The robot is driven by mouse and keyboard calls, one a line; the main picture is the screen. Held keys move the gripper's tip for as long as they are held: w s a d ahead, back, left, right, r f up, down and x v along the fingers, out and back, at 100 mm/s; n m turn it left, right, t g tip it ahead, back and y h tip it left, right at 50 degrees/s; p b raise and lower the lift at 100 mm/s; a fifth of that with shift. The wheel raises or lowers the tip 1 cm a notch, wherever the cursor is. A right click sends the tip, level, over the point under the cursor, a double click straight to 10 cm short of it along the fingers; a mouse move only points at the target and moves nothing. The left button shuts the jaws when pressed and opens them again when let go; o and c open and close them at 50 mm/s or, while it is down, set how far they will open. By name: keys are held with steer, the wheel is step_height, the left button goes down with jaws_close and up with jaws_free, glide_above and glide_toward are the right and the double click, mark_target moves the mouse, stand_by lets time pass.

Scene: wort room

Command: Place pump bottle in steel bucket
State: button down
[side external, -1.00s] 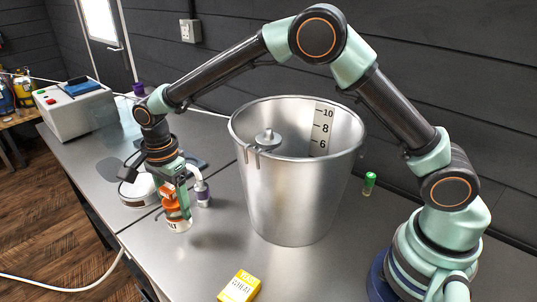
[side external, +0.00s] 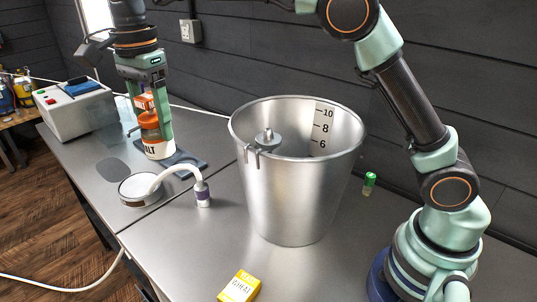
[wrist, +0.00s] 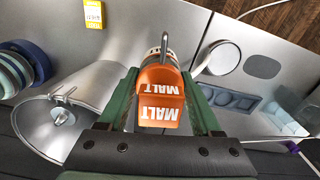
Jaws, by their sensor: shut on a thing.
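The pump bottle (side external: 153,141), with an orange top, a white body and a MALT label, hangs upright in my gripper (side external: 152,112). My gripper is shut on it and holds it above the table, to the left of the steel bucket. In the wrist view the bottle's orange top (wrist: 162,85) sits between my green fingers, hiding most of its white body. The steel bucket (side external: 285,200) stands on the table at the centre, open at the top, with a number scale inside. Its rim and inside show at the left of the wrist view (wrist: 85,100).
A metal fitting (side external: 266,139) hooks over the bucket's near rim. A yellow box (side external: 239,287) lies in front; a green cylinder (side external: 369,183) stands right.

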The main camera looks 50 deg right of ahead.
mark_target(148, 96)
steer(key=shift+r, duration=4)
steer(key=s+d+r+m, duration=0.1)
steer(key=s+d+r, duration=0.1)
steer(key=d, duration=1.3)
steer(key=s+d+f+m, duration=0.1)
steer(key=s+d+f, duration=0.1)
steer(key=s+d, duration=0.85)
steer(key=f, duration=1)
steer(key=d+f, duration=0.1)
steer(key=f, duration=0.9)
steer(key=w+f, duration=0.1)
steer(key=f, duration=1)
steer(key=shift+w+d, duration=0.1)
steer(key=shift+d, duration=0.25)
steer(key=shift+f, duration=0.15)
steer(key=shift+c, duration=0.4)
jaws_free()
